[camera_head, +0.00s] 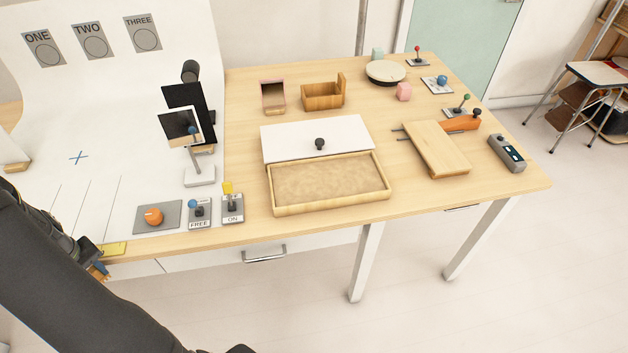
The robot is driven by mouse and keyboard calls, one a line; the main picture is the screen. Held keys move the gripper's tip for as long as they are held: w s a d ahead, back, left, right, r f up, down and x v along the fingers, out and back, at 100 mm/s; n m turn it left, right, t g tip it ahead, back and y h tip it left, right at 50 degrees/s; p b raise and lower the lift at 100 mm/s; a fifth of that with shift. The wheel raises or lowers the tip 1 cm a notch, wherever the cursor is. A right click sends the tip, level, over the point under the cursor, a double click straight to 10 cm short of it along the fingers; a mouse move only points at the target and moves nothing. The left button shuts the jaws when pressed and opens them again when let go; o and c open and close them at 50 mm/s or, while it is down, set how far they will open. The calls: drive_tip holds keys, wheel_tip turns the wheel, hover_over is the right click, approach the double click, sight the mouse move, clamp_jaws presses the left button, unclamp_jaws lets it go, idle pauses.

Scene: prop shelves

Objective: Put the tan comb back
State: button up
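I cannot make out a tan comb for certain in this view. My gripper (97,268) is at the left, just off the table's front edge, and is small and partly hidden by my dark arm. A small blue and tan patch shows at its tip; I cannot tell whether this is a held thing or part of the gripper. A shallow wooden tray (329,206) with a tan, sand-like fill lies mid-table, well to the right of my gripper. A white panel with a dark knob (319,144) lies behind it.
A yellow piece (112,249), an orange knob on a grey plate (154,216) and two switch plates (200,212) line the front left. A wooden board (436,148) and small levers occupy the right. The white sheet at left is mostly clear.

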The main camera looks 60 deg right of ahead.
drive_tip(key=w+a+r+n, duration=0.3)
drive_tip(key=w+a+r, duration=0.2)
drive_tip(key=a+r, duration=0.1)
drive_tip(key=d+m, duration=0.1)
drive_tip(key=d, duration=0.3)
drive_tip(key=d+m, duration=0.1)
drive_tip(key=d, duration=0.4)
drive_tip(key=d+m, duration=0.1)
drive_tip(key=d, duration=0.4)
drive_tip(key=shift+r, duration=0.3)
drive_tip(key=s+d+r+m, duration=0.4)
drive_tip(key=s+d+m, duration=0.5)
drive_tip(key=s+d, duration=0.2)
drive_tip(key=s+d+r+m, duration=0.3)
drive_tip(key=s+d+m, duration=0.6)
drive_tip(key=s+d, duration=0.2)
drive_tip(key=s+d+r+m, duration=0.4)
drive_tip(key=s+d+m, duration=0.5)
drive_tip(key=s+d, duration=0.2)
drive_tip(key=shift+w+a+f, duration=0.25)
drive_tip(key=shift+w+f, duration=1.65)
drive_tip(key=shift+w+a+f, duration=0.2)
drive_tip(key=shift+w+f, duration=1.65)
drive_tip(key=shift+f, duration=0.05)
drive_tip(key=shift+w+a+f, duration=0.25)
drive_tip(key=shift+w+f, duration=1.65)
